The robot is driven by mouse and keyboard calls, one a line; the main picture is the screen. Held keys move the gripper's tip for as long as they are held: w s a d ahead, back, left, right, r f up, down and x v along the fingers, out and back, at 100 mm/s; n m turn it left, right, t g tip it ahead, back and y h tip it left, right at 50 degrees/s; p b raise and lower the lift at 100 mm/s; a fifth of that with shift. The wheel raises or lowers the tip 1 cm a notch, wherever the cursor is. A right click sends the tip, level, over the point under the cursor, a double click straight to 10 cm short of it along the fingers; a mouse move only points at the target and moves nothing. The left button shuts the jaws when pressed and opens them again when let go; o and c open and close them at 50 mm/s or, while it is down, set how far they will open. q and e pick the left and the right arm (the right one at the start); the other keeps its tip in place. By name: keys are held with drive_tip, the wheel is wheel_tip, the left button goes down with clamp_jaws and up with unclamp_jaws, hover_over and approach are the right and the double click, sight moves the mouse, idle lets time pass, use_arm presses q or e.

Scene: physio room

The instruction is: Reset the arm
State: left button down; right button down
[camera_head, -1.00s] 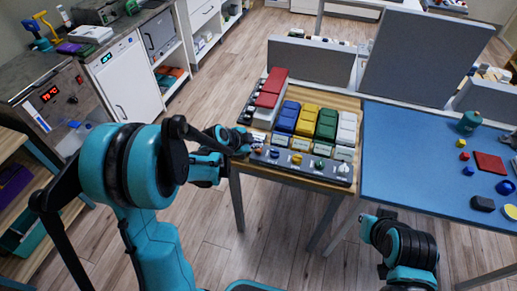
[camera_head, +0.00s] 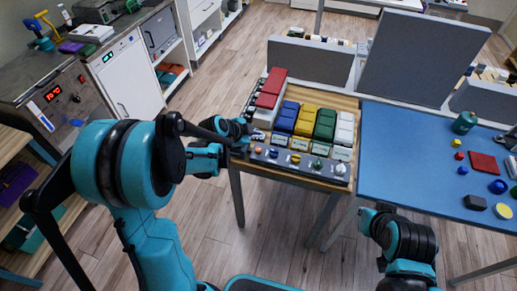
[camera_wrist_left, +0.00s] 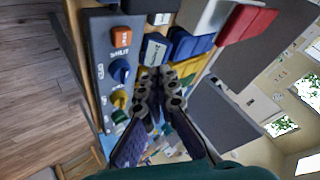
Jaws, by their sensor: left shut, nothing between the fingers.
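My left arm (camera_head: 150,215) reaches in from the left of the head view, bent toward the wooden table. My left gripper (camera_head: 257,136) is at the left end of the control panel (camera_head: 296,164), close by its left knobs. In the left wrist view the two fingers (camera_wrist_left: 157,72) are together and empty, over the panel and label blocks. I cannot tell if they touch anything. My right arm (camera_head: 403,245) is folded at the lower right; its gripper does not show.
Red, blue, yellow, green and white blocks (camera_head: 325,124) stand behind the panel. Grey screens (camera_head: 415,60) rise behind the tables. A blue table (camera_head: 400,150) with small objects adjoins on the right. A counter (camera_head: 60,60) stands at the left. The floor between is clear.

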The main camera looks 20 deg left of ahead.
idle(0.3)
use_arm(q)
drive_tip(key=s+r+n+y, duration=0.1)
drive_tip(key=s+n, duration=0.3)
drive_tip(key=s, duration=0.4)
drive_tip(key=s+r+n+y, duration=0.1)
drive_tip(key=s+r+n, duration=0.3)
drive_tip(key=s, duration=0.4)
drive_tip(key=s+r+n+g+y, duration=0.1)
drive_tip(key=s+r+n+y, duration=0.1)
drive_tip(key=s+n, duration=0.4)
drive_tip(key=s+r, duration=0.1)
drive_tip(key=s, duration=0.2)
idle(1.1)
